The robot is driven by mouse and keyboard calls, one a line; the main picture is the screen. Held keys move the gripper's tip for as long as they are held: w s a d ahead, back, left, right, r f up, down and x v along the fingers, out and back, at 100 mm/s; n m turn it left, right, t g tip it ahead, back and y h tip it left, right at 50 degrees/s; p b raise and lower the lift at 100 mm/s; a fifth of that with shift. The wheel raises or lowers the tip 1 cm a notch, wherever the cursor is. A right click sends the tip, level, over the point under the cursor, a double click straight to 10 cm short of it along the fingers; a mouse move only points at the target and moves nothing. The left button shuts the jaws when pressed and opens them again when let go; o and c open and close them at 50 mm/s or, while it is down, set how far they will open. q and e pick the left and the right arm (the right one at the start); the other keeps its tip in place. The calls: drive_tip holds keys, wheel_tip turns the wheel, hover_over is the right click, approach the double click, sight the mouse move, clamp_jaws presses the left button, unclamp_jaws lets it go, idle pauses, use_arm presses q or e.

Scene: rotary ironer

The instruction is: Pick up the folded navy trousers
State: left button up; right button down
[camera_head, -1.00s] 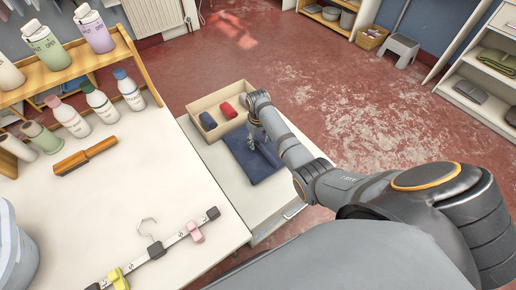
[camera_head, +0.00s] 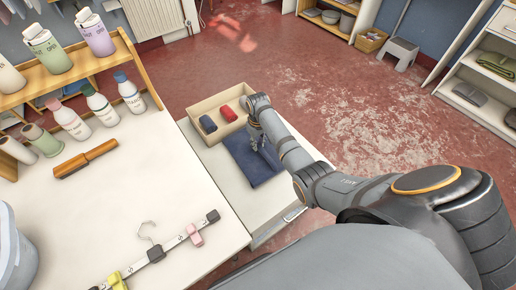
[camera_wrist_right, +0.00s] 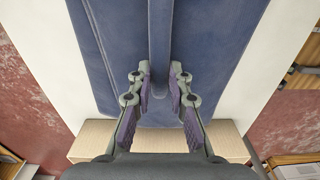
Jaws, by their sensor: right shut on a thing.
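The folded navy trousers (camera_head: 253,168) lie flat on the pale surface of the pulled-out drawer, in front of a shallow beige box. They also fill the upper middle of the right wrist view (camera_wrist_right: 208,45). My right gripper (camera_head: 257,143) reaches down onto them from the right. In the right wrist view my right gripper (camera_wrist_right: 160,88) is shut on a raised ridge of the navy cloth, between its two purple-padded fingers. The cloth still appears to rest on the surface. My left gripper is not in view.
The beige box (camera_head: 194,107) holds a dark blue roll (camera_head: 208,124) and a red roll (camera_head: 228,113). The red floor on the right is open.

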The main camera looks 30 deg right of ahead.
drive_tip(key=shift+r, duration=0.15)
drive_tip(key=shift+w+r, duration=0.1)
drive_tip(key=shift+r, duration=0.2)
wheel_tip(320, 180, up, 3)
drive_tip(key=shift+f+p, duration=0.15)
drive_tip(key=shift+p, duration=0.35)
drive_tip(key=s+a+r+p, duration=0.1)
drive_tip(key=s+a+r, duration=0.2)
drive_tip(key=s, duration=0.3)
drive_tip(key=s+a+r+p, duration=0.1)
drive_tip(key=s+a+r, duration=0.2)
drive_tip(key=s+r, duration=0.3)
drive_tip(key=shift+s+a+r+p, duration=0.25)
drive_tip(key=shift+s+p, duration=0.05)
drive_tip(key=shift+p, duration=0.1)
